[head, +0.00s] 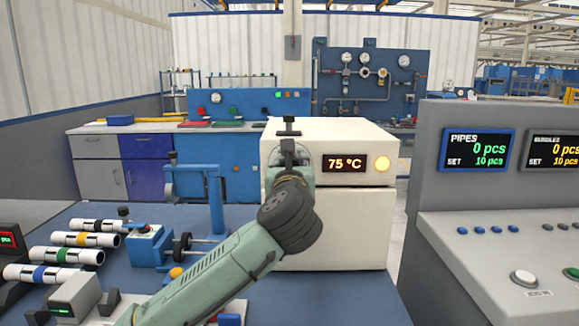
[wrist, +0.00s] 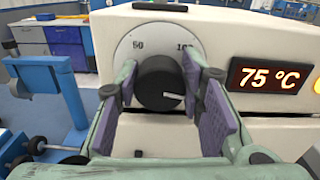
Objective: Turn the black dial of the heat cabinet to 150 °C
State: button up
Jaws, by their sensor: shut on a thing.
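The cream heat cabinet (head: 339,222) stands at the centre of the head view, and its display (head: 345,163) reads 75 °C. In the wrist view the display (wrist: 269,76) also reads 75 °C. My gripper (wrist: 172,100) is shut on the dial, one purple-padded finger at each side. In the head view my arm and gripper (head: 290,155) hide most of the dial.
A round lamp (head: 382,163) glows yellow beside the display. A blue stand (head: 195,190) is left of the cabinet. Several banded white pipes (head: 80,240) lie on the left of the blue table (head: 345,300). A grey control console (head: 500,190) stands at the right.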

jog(key=shift+d+m, duration=0.1)
jog(key=shift+m, duration=1.6)
jog(key=shift+f, duration=0.1)
jog(key=o, duration=1.2)
jog(key=shift+c, duration=0.2)
jog(key=shift+s, duration=0.1)
jog(key=s, duration=1.1)
jog(key=shift+s, duration=0.4)
